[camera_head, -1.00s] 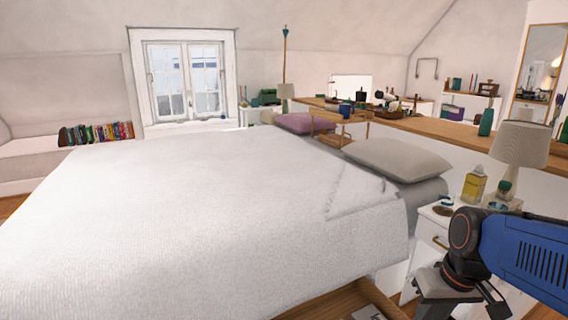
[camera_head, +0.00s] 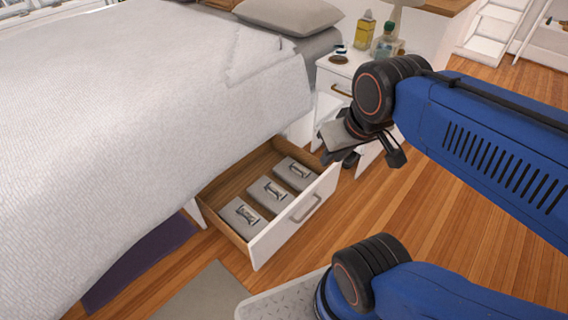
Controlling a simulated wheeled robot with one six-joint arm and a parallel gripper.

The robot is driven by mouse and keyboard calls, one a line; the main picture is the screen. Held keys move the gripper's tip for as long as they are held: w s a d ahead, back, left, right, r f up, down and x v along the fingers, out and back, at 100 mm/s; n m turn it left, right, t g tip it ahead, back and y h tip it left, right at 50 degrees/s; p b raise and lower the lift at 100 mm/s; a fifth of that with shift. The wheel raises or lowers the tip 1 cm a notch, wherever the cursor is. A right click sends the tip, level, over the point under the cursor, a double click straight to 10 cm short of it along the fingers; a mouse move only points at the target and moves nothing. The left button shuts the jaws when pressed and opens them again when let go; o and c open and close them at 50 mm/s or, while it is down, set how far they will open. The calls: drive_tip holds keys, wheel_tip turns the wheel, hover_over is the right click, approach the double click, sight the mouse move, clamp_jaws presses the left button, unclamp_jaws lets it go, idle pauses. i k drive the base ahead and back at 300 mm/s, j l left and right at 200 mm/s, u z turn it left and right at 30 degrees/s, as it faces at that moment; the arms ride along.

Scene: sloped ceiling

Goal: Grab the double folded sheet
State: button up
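Three folded grey bundles with pale bands or labels lie in a row in an open drawer (camera_head: 305,211) under the bed. There is a near bundle (camera_head: 243,216), a middle bundle (camera_head: 270,194) and a far bundle (camera_head: 295,173). The labels are too small to read, so I cannot tell which one is the double sheet. My gripper (camera_head: 374,159) is above and to the right of the drawer, in front of the nightstand. Its dark fingertips look apart, with nothing between them.
The bed (camera_head: 130,110) with its white cover fills the left and overhangs the drawer's back. A white nightstand (camera_head: 335,80) with bottles stands behind my gripper. A grey mat (camera_head: 205,295) lies at the front. Wooden floor is clear to the right.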

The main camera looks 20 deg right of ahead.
sight(271, 195)
drive_tip(key=i+l+u, duration=0.15)
drive_tip(key=l+u, duration=0.3)
drive_tip(key=l, duration=0.6)
drive_tip(key=l+u, duration=0.4)
drive_tip(key=l, duration=0.7)
